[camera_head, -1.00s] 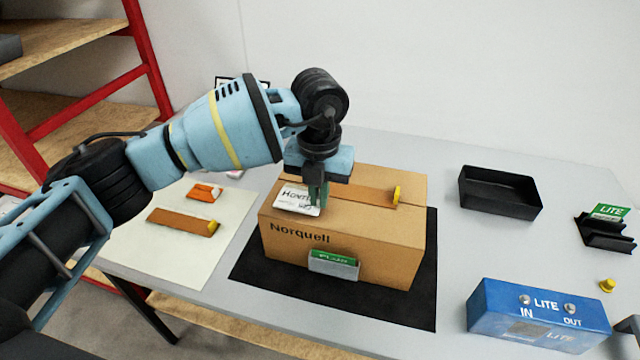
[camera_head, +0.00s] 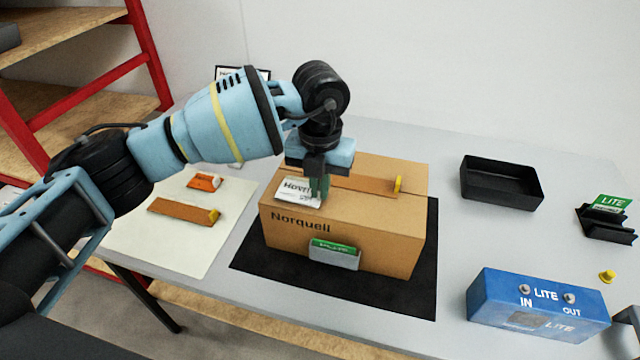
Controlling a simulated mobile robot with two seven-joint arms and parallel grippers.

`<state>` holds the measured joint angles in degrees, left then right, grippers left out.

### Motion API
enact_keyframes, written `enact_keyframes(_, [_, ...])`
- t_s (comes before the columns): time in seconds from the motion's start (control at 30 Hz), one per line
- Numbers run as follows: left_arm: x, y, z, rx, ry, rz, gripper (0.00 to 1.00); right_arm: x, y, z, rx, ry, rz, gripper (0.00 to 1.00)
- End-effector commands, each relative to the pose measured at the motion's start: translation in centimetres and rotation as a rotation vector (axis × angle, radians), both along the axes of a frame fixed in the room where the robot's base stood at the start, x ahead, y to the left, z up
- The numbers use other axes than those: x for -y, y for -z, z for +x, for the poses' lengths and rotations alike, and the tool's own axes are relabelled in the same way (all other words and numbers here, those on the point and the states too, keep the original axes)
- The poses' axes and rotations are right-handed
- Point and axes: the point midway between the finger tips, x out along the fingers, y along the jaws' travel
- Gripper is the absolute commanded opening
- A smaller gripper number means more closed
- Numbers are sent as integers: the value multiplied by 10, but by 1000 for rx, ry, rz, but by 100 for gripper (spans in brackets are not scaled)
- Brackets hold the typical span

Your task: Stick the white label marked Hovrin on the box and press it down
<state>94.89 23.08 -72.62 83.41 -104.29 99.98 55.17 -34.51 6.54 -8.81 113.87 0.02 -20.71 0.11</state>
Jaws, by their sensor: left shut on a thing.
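The cardboard box (camera_head: 385,235) marked Norquell stands closed on a black mat (camera_head: 405,295). The white label (camera_head: 290,196) marked Hovrin lies at the left of the box's top face, by the front edge. My left gripper (camera_head: 318,192) points straight down over the label's right part. Its fingertips are at the label, and the sensed grip fits a hold on the label's edge; the fingers hide that part. Whether the label is flat against the box all over, I cannot tell. My right gripper is not clearly seen; only a grey part shows at the right edge.
A brown tape strip with a yellow end (camera_head: 398,184) runs along the box top. A holder with a green card (camera_head: 334,253) is on the box front. A pale sheet (camera_head: 190,245) lies left, a black tray (camera_head: 500,184) and a blue LITE unit (camera_head: 540,308) right.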

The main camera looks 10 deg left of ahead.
Motion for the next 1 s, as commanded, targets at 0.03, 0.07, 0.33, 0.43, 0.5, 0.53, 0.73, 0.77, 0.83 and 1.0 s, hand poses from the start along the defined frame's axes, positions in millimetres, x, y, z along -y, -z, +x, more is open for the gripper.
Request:
enact_keyframes(0.03, [0, 0, 0, 0, 0, 0, 0, 0, 0, 0, -1, 0, 0, 0])
enact_keyframes(0.07, [0, 0, 0, 0, 0, 0, 0, 0, 0, 0, -1, 0, 0, 0])
enact_keyframes(0.33, [0, 1, 0, 0, 0, 0, 0, 0, 0, -2, -2, 1, 0, 0])
enact_keyframes(0.43, [0, 2, 0, 0, 0, 0, 0, 0, -1, -2, -1, 1, 0, 0])
enact_keyframes(0.5, [0, 3, 0, 0, 0, 0, 0, 0, -2, -1, 0, 1, 1, 0])
enact_keyframes(0.53, [0, 3, 0, 0, 0, 0, 0, 0, -2, -1, 1, 1, 1, 0])
enact_keyframes(0.73, [0, 4, 0, 0, 0, 0, 0, 0, -3, 0, 3, 1, 1, 0])
enact_keyframes(0.77, [0, 4, 0, 0, 0, 0, 0, 0, -3, 0, 3, 1, 1, 0])
enact_keyframes(0.83, [0, 4, 0, 0, 0, 0, 0, 0, -3, 0, 3, 1, 1, 0])
enact_keyframes(1.0, [0, 4, 0, 0, 0, 0, 17, -1, -3, 0, 3, 3, 3, 0])
